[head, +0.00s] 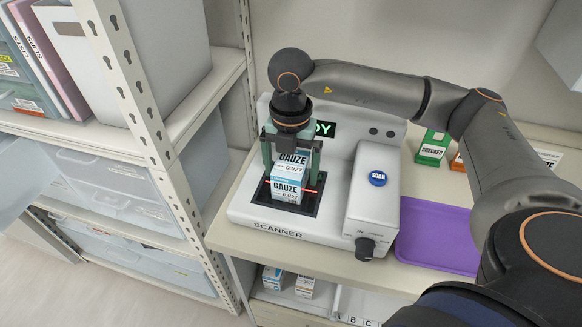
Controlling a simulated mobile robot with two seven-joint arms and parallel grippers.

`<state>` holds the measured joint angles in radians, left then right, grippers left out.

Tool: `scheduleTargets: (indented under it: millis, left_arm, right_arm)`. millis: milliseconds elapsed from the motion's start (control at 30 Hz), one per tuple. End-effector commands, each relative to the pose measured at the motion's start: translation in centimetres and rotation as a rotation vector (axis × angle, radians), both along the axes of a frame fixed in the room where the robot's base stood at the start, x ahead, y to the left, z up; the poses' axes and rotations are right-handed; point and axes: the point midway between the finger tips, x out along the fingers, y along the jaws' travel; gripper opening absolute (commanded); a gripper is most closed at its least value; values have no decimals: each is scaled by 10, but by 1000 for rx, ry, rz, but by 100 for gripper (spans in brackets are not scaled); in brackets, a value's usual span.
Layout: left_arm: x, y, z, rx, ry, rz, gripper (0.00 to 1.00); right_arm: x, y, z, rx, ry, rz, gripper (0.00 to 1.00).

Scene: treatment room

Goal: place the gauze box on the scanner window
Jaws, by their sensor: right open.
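The gauze box (286,190) is white and blue with GAUZE 03/27 printed on it. It stands on the dark scanner window (308,206), and a red line of light shows at both sides of it. The window is set in the white scanner (245,210). My right gripper (291,174) points down over the window with its fingers open, one on each side of the box. The gripper partly covers the box's upper part. Whether a finger touches the box I cannot tell. My left gripper is out of view.
A block with a blue SCAN button (377,178) and a dark knob (365,248) rises right of the window. A purple tray (440,236) lies further right, with a green box (433,147) behind. A shelf post (150,125) stands close on the left. Small boxes sit on the shelf below.

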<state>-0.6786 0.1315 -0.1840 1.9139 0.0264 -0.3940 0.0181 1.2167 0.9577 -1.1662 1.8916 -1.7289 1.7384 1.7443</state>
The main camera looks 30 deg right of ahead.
Motion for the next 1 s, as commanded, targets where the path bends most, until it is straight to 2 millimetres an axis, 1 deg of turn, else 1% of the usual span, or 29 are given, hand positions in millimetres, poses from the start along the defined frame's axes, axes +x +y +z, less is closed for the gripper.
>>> scheduleTargets:
  millis: [133, 267, 600, 733, 867, 1000]
  left_arm:
    - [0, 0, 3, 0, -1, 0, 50]
    - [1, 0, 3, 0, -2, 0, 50]
    - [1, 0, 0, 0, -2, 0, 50]
    - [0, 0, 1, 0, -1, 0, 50]
    - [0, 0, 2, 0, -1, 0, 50]
    - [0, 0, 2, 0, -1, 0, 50]
  right_arm:
    - [0, 0, 3, 1, -1, 0, 100]
    - [1, 1, 16, 2, -4, 1, 100]
    - [1, 1, 89, 2, -5, 0, 100]
    - [1, 0, 110, 0, -4, 1, 100]
    - [1, 0, 121, 1, -2, 1, 100]
    - [0, 0, 124, 0, 0, 1, 100]
